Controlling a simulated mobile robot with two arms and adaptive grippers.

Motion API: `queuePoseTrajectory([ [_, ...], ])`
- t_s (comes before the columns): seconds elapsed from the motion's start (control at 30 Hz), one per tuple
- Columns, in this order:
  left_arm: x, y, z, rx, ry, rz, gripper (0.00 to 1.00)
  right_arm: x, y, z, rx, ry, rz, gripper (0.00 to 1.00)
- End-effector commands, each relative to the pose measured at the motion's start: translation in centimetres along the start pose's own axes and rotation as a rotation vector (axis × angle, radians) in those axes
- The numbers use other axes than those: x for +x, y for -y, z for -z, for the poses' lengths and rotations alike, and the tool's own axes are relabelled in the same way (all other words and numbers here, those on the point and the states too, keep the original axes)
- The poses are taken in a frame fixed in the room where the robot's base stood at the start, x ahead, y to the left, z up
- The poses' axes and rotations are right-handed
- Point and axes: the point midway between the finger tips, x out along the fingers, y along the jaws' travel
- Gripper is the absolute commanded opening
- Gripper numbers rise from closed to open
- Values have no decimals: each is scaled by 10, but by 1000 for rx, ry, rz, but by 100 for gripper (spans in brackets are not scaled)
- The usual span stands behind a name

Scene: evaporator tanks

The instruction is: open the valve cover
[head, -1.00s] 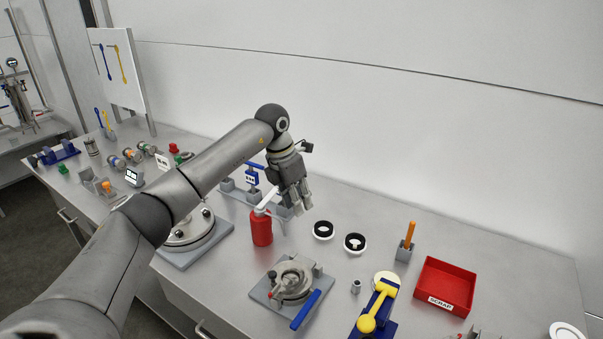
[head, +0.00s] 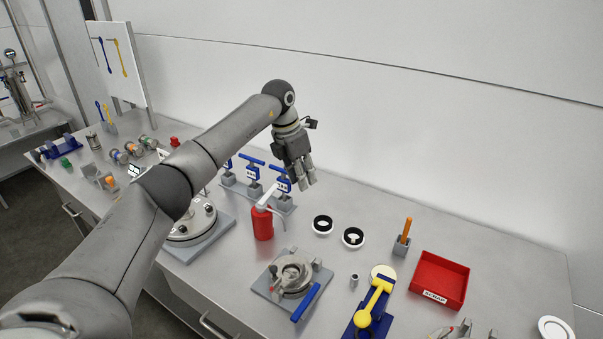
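A round metal fitting (head: 291,275) with a clamp-like top sits on a grey plate at the front middle of the bench. A blue handle (head: 306,303) lies at its right front. A larger round metal cover (head: 192,222) with knobs stands on another grey plate, partly hidden behind my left arm. I cannot tell which of these is the valve cover. My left gripper (head: 307,184) hangs above the back of the bench, behind both, with its fingers apart and nothing between them. It touches neither fitting.
A red bottle (head: 263,224) with a spout and blue-handled valves (head: 254,173) stand near the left gripper. Two black-and-white rings (head: 323,225), a blue-yellow tool (head: 374,304) and a red scrap tray (head: 440,281) are to the right. The wall is close behind.

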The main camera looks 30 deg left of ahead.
Motion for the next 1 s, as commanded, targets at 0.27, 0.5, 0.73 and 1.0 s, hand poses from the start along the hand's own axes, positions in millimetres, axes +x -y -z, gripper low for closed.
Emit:
queuePoseTrajectory([
  [0.27, -1, 0, 0, -1, 0, -1, 27, -4, 1, 1, 1, 0, 1, 40],
  [0.5, -2, 0, 0, -1, 1, 0, 27, -2, 0, 0, 0, 0, 1, 40],
  [0.73, -34, 0, -1, 0, 4, -2, 27, -2, 0, 0, 0, 0, 0, 40],
  [1.0, -91, -1, 0, -1, 3, -2, 27, -2, 0, 0, 0, 0, 0, 40],
])
